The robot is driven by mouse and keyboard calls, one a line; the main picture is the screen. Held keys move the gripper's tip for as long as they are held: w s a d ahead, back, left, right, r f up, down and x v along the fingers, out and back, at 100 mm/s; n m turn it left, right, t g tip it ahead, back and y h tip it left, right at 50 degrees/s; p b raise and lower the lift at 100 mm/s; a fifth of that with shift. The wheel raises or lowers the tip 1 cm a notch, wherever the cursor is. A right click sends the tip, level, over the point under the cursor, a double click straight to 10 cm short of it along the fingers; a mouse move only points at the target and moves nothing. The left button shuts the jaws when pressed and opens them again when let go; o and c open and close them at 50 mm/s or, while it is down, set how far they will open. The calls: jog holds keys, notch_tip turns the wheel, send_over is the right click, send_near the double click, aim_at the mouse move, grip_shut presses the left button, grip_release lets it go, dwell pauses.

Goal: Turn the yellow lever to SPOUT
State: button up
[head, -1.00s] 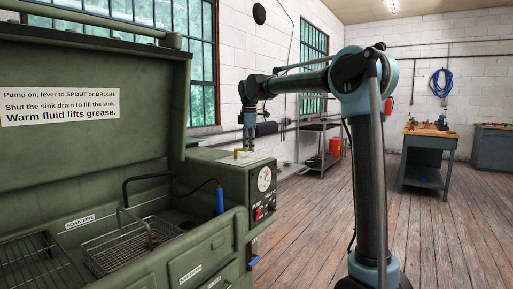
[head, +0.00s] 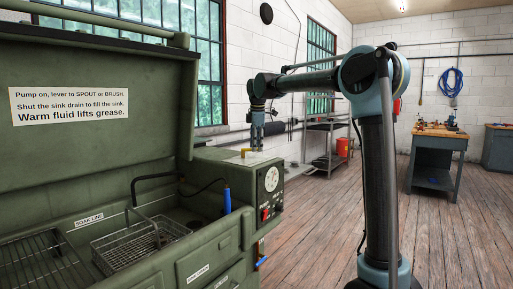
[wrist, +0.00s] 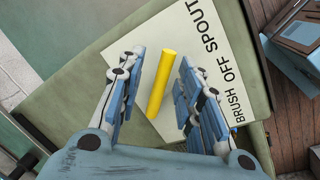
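The yellow lever (wrist: 162,82) is a short yellow bar over a pale label plate (wrist: 190,42) reading BRUSH, OFF and SPOUT. In the wrist view it runs lengthwise between the fingers of my gripper (wrist: 160,75), its upper end tilted slightly right. Gaps show on both sides, so the fingers are open and not clamped on it. I cannot tell which word the lever points to. In the head view my gripper (head: 257,146) is just above the top of the green washer's control box (head: 255,190), where the lever (head: 245,151) shows as a small yellow spot.
The green washer's raised lid (head: 100,160) stands left of the arm. Its sink holds a wire basket (head: 125,248), a black spout (head: 150,178) and a blue-handled brush (head: 227,200). A gauge and red switch (head: 265,214) are on the box front.

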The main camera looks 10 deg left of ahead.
notch_tip(320, 180, up, 11)
jog(key=s, duration=0.2)
jog(key=shift+d, duration=0.4)
jog(key=shift+r, duration=0.1)
jog(key=s+d+f+m, duration=0.4)
jog(key=s+d+f, duration=0.1)
jog(key=d, duration=0.4)
jog(key=s+d+f+m, duration=0.3)
jog(key=s+d+f, duration=0.2)
jog(key=d, duration=0.4)
jog(key=s+d+f+m, duration=0.4)
jog(key=s+d+f, duration=0.15)
jog(key=d, duration=0.35)
jog(key=s+d+f+m, duration=0.3)
jog(key=s+f, duration=0.4)
jog(key=f, duration=0.1)
jog(key=s+d+f+m, duration=0.4)
jog(key=s+f, duration=0.3)
jog(key=f, duration=0.2)
jog(key=s+d+f+m, duration=0.3)
jog(key=s+f, duration=0.3)
jog(key=f, duration=0.3)
jog(key=shift+s+d+m+h, duration=0.3)
jog(key=shift+s+d+h, duration=0.1)
jog(key=shift+d, duration=0.05)
